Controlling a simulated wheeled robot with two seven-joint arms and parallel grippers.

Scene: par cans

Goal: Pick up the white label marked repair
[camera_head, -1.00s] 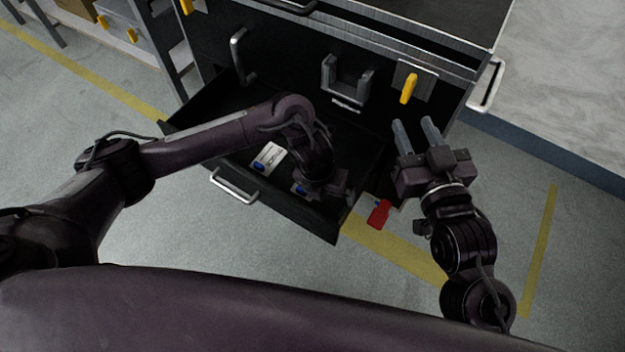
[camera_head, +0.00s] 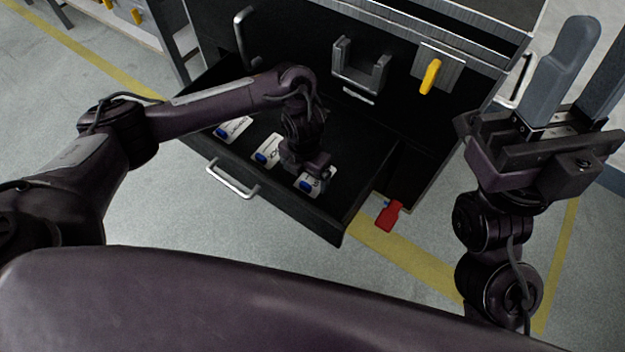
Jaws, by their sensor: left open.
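Three white labels with blue ends lie in the open black drawer (camera_head: 290,205): a left one (camera_head: 236,128), a middle one (camera_head: 267,152) and a right one (camera_head: 322,186). Their lettering is too small to read surely, so I cannot tell which is marked repair. My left gripper (camera_head: 312,172) is open and points down into the drawer, just over the right label and partly covering it. Its fingertips are hard to make out. My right gripper (camera_head: 592,70) is raised at the right, its two grey fingers apart with nothing between them.
The dark cabinet front (camera_head: 300,45) rises behind the drawer. A red tag (camera_head: 389,215) shows beside the drawer's right end. The drawer's walls and handle (camera_head: 232,183) edge the space. Open floor lies in front.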

